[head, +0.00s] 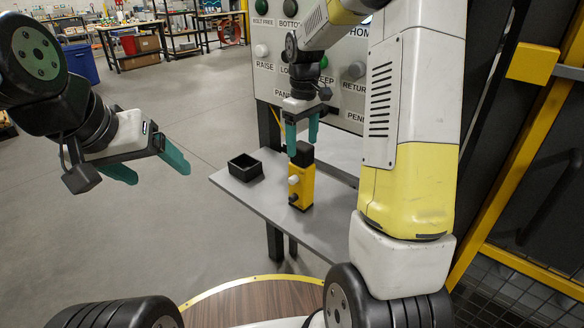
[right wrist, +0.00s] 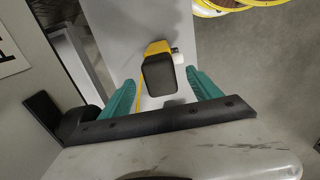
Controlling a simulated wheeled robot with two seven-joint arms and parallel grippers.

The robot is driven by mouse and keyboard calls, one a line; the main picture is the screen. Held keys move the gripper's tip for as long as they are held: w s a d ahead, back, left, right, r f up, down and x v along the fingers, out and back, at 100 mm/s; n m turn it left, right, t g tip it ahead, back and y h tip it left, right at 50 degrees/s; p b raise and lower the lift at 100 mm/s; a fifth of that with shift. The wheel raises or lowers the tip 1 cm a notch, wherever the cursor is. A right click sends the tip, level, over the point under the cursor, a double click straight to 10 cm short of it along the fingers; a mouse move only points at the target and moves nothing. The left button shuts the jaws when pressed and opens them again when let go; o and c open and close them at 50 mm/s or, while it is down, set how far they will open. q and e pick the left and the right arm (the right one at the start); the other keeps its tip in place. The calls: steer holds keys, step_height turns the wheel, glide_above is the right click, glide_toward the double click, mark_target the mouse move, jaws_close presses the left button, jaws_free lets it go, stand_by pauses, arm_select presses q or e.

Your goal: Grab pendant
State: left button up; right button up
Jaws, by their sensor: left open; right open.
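The pendant (head: 301,186) is a yellow box with a black top and knobs on its side, standing upright on a grey shelf (head: 262,203). My right gripper (head: 302,146) is open and points down at the pendant's top from above. In the right wrist view the black top of the pendant (right wrist: 160,79) shows between the two teal fingers, with a gap on each side. I cannot tell how far the fingertips reach down past the top. My left gripper (head: 151,171) is open and empty in the air to the left of the shelf.
A small black open box (head: 245,168) sits on the shelf left of the pendant. A grey panel with labelled buttons (head: 338,75) stands behind. A yellow and black frame (head: 520,150) is at the right. A round wooden surface (head: 250,306) is in front.

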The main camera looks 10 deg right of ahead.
mark_target(302, 158)
step_height(302, 158, down, 6)
steer(key=shift+r, duration=0.1)
jaws_close()
stand_by(0.5)
